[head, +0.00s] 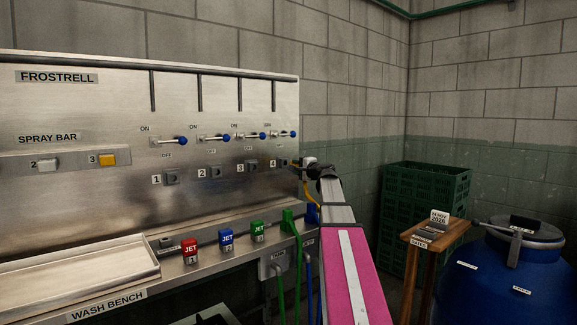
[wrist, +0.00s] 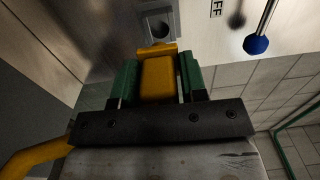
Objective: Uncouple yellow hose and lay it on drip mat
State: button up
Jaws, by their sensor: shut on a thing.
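My gripper (wrist: 159,72) is shut on the yellow hose's coupling (wrist: 158,82), its green pads on both sides. The coupling's collar sits right at a grey wall port (wrist: 157,24); I cannot tell whether it is still joined. The yellow hose (wrist: 32,160) curves away at lower left. In the head view, my gripper (head: 291,163) is at port 4 at the panel's right end, and the yellow hose (head: 311,192) hangs below my wrist, partly hidden by my arm. I cannot clearly identify the drip mat.
Blue-knobbed valve levers (head: 292,134) stick out above the numbered ports. Red, blue and green JET blocks (head: 226,240) and a pale tray (head: 80,275) are on the wash bench. Green crates (head: 425,185), a small wooden stand (head: 436,232) and a blue drum (head: 500,285) stand at right.

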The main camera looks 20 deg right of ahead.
dwell(0.3)
jog(key=s+a+f+n+g+y, duration=0.2)
jog(key=s+a+f+n+g, duration=0.15)
jog(key=a+g, duration=0.25)
jog(key=s+a+f+n+g+y, duration=0.3)
jog(key=s+a+g, duration=0.2)
jog(key=a, duration=0.2)
jog(key=shift+w+d+f, duration=0.1)
jog(key=shift+w+f, duration=0.05)
jog(key=shift+f, duration=1.65)
jog(key=shift+w+d+f, duration=0.1)
jog(key=shift+f, duration=1.65)
jog(key=o, duration=1.3)
jog(key=shift+c, duration=0.2)
